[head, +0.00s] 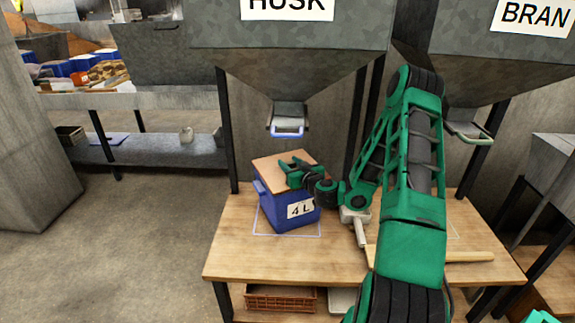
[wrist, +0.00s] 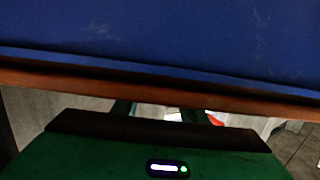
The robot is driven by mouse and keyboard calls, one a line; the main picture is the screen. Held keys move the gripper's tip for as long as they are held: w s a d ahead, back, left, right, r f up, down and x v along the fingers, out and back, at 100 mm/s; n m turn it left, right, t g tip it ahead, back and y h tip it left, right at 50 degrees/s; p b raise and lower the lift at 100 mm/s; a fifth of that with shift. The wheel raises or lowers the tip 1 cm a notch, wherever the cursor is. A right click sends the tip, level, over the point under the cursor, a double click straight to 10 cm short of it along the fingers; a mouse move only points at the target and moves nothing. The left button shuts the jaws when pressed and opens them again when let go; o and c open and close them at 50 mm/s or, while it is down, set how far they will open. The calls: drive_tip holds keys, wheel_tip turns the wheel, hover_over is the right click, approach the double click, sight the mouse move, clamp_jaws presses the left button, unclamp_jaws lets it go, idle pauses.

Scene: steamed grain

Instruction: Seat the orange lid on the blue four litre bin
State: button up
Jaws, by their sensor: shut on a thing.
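The blue bin (head: 278,212) stands on the wooden bench, with a white "4 L" label on its front. The flat orange-brown lid (head: 272,167) lies over its top and covers the opening. My green gripper (head: 290,172) is at the lid's right front part and is shut on the lid. In the wrist view the blue bin wall (wrist: 160,35) fills the top, with the lid's edge (wrist: 160,92) as a strip directly along it. No clear gap shows between them, but I cannot tell whether the lid is fully down. My gripper hides part of the lid.
The HUSK hopper (head: 290,50) hangs above, its blue-edged spout (head: 287,128) just over the bin. The BRAN hopper (head: 500,60) is at the right. A wooden-handled tool (head: 455,256) lies on the bench (head: 240,262) at the right. The bench's front left is clear.

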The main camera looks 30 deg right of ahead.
drive_tip(key=shift+f, duration=0.4)
idle(0.4)
drive_tip(key=o, duration=1.5)
